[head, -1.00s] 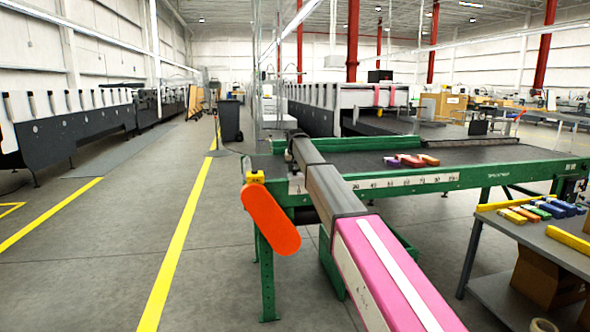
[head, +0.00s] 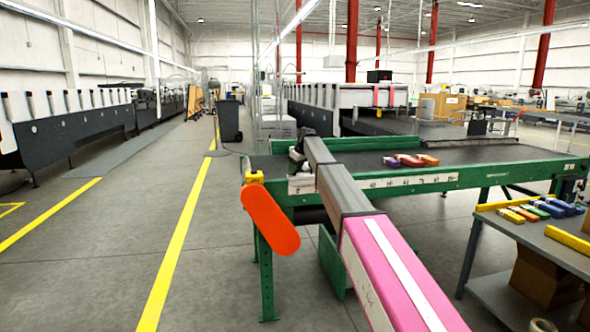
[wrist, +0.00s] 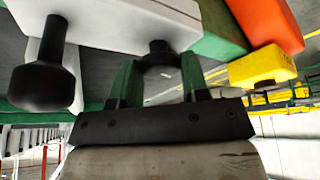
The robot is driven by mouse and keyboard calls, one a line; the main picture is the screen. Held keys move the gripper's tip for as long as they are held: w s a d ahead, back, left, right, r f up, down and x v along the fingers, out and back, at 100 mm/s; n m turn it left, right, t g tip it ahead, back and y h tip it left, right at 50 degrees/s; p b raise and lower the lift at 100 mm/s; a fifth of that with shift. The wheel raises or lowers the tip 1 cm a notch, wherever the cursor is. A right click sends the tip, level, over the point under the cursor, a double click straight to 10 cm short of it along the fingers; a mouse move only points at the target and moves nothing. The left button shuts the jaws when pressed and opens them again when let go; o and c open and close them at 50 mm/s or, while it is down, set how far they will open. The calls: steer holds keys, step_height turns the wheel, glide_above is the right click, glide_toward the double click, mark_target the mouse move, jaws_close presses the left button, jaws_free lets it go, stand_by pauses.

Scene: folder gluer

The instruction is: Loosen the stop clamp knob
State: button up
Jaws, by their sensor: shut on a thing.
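My gripper (wrist: 157,68) has its two green fingers on either side of a round black knob (wrist: 158,52) at the edge of a white block (wrist: 120,22). It is shut on this knob, whose lower part the fingers and palm hide. A second black knob (wrist: 42,85) on a stem stands clear to the left in the wrist view. In the head view the white block (head: 301,185) sits at the left end of the green table's scale rail, partly behind my arm. I cannot tell the knob's turn or tightness.
An orange guard (head: 270,219) and a yellow box (head: 254,177) are at the table's left corner, near my gripper. Coloured cartons (head: 408,160) lie on the dark belt (head: 470,157). A side bench (head: 530,233) stands at right. The aisle at left is clear.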

steer(key=n, duration=0.2)
steer(key=n+g, duration=0.1)
steer(key=shift+w+n+y, duration=0.2)
steer(key=shift+n+y, duration=0.1)
steer(key=shift+n, duration=0.1)
steer(key=n+g, duration=0.2)
steer(key=n, duration=0.2)
steer(key=shift+w+n, duration=0.1)
steer(key=shift+n, duration=0.2)
steer(key=n+g, duration=0.1)
steer(key=n, duration=0.3)
steer(key=shift+w+g, duration=0.15)
steer(key=shift+g, duration=0.25)
steer(key=shift+n+g+h, duration=0.4)
steer(key=shift+n+h, duration=0.2)
steer(key=shift+n, duration=1.1)
steer(key=o, duration=0.9)
